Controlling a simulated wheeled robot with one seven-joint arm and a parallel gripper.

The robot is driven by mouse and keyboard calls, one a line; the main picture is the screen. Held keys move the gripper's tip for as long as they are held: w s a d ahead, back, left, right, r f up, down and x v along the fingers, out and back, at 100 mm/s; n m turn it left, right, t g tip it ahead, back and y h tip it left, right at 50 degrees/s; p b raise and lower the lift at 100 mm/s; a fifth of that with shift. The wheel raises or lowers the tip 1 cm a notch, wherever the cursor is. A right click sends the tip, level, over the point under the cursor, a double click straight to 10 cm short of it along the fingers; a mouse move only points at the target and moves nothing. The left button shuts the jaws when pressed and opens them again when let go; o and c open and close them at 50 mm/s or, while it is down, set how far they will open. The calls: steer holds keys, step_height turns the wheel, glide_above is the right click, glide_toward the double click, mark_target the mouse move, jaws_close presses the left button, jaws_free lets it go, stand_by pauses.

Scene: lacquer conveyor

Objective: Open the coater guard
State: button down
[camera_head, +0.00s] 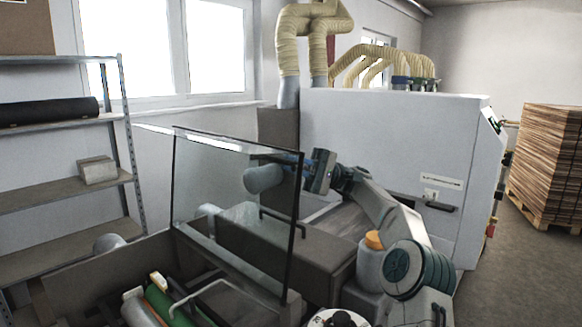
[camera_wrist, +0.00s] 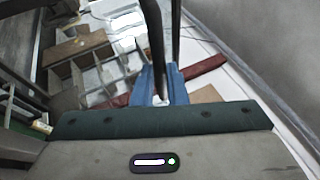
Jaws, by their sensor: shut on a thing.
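The coater guard (camera_head: 235,190) is a clear panel with a thin dark frame. In the head view it stands raised and slightly tilted above the grey coater body (camera_head: 275,242). My gripper (camera_head: 299,158) is at the upper right edge of the guard. In the wrist view my gripper's blue fingers (camera_wrist: 158,88) are shut on a dark bar (camera_wrist: 153,35), which looks like the guard's frame edge. The exact contact is partly hidden between the fingers. A bent handle (camera_head: 283,222) shows through and beside the lower right of the panel.
An orange-capped container (camera_head: 370,262) stands close below my arm. Green and grey rollers (camera_head: 172,303) lie at the front. A large white machine (camera_head: 390,145) is behind my arm, a metal shelf (camera_head: 65,195) at left. Stacked wood sheets (camera_head: 548,160) stand at right, with bare floor before them.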

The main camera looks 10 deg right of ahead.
steer(key=shift+w+d+t, duration=0.15)
steer(key=shift+d+t, duration=0.05)
steer(key=shift+t, duration=0.2)
steer(key=c, duration=1.9)
jaws_free()
steer(key=o, duration=0.4)
steer(key=shift+w+d+f+m, duration=0.2)
steer(key=shift+d+m, duration=0.1)
steer(key=shift+o, duration=0.2)
steer(key=p+v, duration=0.1)
steer(key=v, duration=0.6)
steer(key=shift+d, duration=0.3)
steer(key=shift+w+f, duration=0.1)
steer(key=shift+f, duration=0.1)
